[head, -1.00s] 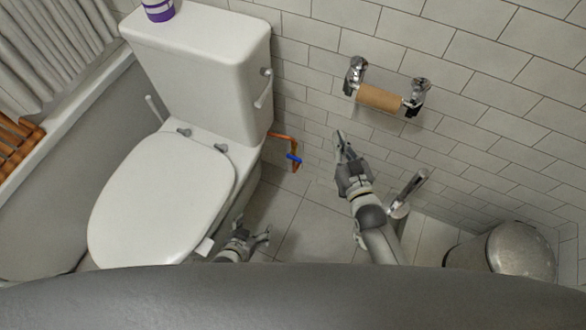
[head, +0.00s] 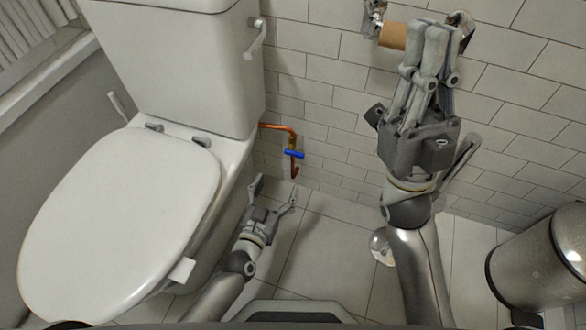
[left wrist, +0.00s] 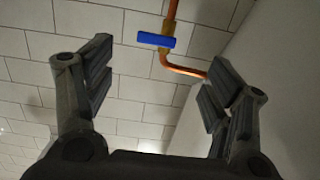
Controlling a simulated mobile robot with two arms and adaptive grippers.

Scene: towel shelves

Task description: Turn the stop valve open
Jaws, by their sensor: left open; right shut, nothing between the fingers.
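The stop valve has a blue handle (head: 294,154) on a copper pipe (head: 279,128) that runs from the toilet to the tiled wall. The handle lies roughly crosswise to the vertical stretch of pipe. In the left wrist view the blue handle (left wrist: 156,40) shows near the top, beyond and between the fingers. My left gripper (head: 273,188) is open and empty, below and left of the valve, apart from it. My right gripper (head: 437,40) is shut and empty, raised in front of the paper holder, right of the valve.
The white toilet (head: 120,215) stands left of the valve. A cardboard roll (head: 392,36) on a chrome holder is partly hidden behind my right gripper. A metal bin (head: 540,262) stands at the right.

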